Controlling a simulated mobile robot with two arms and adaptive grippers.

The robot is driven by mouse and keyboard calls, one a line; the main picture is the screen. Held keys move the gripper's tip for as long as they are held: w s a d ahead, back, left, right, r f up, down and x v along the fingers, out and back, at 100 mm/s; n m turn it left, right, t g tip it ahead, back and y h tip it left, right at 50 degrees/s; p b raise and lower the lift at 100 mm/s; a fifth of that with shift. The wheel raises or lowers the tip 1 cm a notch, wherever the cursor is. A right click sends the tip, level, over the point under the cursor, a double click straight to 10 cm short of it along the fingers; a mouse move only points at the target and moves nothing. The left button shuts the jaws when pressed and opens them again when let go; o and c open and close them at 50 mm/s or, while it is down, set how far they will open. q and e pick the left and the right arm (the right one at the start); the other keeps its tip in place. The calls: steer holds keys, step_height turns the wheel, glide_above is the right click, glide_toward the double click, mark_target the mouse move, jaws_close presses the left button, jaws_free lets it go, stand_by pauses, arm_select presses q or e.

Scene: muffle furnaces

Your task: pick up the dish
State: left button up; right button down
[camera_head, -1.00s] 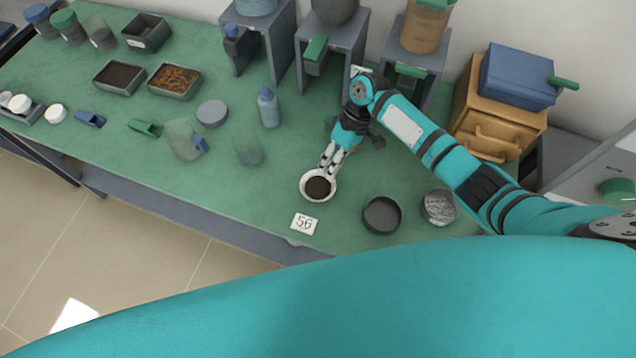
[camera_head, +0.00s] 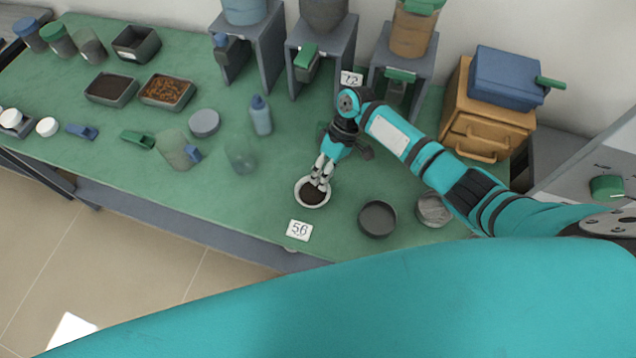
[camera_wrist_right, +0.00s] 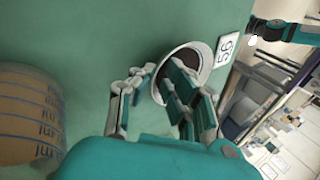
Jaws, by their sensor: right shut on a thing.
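The dish (camera_head: 312,206) is a small white round bowl with dark grainy material in it. It sits near the front edge of the green bench, just behind a card marked 56 (camera_head: 299,230). My right gripper (camera_head: 320,181) reaches down to the dish from behind and is shut on its back wall, one finger inside and one outside. In the right wrist view, the dish (camera_wrist_right: 207,60) is tilted in the picture, with my gripper's fingers (camera_wrist_right: 161,80) at its rim. The fingers hide part of the dish. I cannot tell whether it is lifted. My left gripper is not in view.
A dark round pan (camera_head: 377,219) and a grey round container (camera_head: 433,210) stand right of the dish, below my forearm. A clear beaker (camera_head: 241,157) and a blue bottle (camera_head: 261,116) stand to the left. Grey stands line the back.

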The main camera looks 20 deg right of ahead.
steer(key=shift+r, duration=0.5)
steer(key=shift+s+a+r+b, duration=0.15)
steer(key=shift+a+r+b, duration=0.15)
steer(key=shift+r, duration=0.3)
steer(key=shift+s+a+r+b, duration=0.1)
steer(key=shift+a+r+b, duration=0.2)
steer(key=shift+r, duration=0.3)
steer(key=s+a+b, duration=0.1)
steer(key=s+a, duration=0.1)
steer(key=a, duration=0.2)
steer(key=s+a+r, duration=0.1)
steer(key=s+a, duration=0.1)
steer(key=a, duration=0.2)
steer(key=s+a+b, duration=0.1)
steer(key=s+a, duration=0.1)
steer(key=a, duration=0.2)
steer(key=shift+s+a+r+b, duration=0.15)
steer(key=shift+a+r+b, duration=0.1)
steer(key=shift+a+b, duration=0.1)
steer(key=shift+s+a+r, duration=0.1)
steer(key=shift+s+a, duration=0.05)
steer(key=shift+a, duration=0.1)
steer(key=c, duration=2)
jaws_free()
jaws_close()
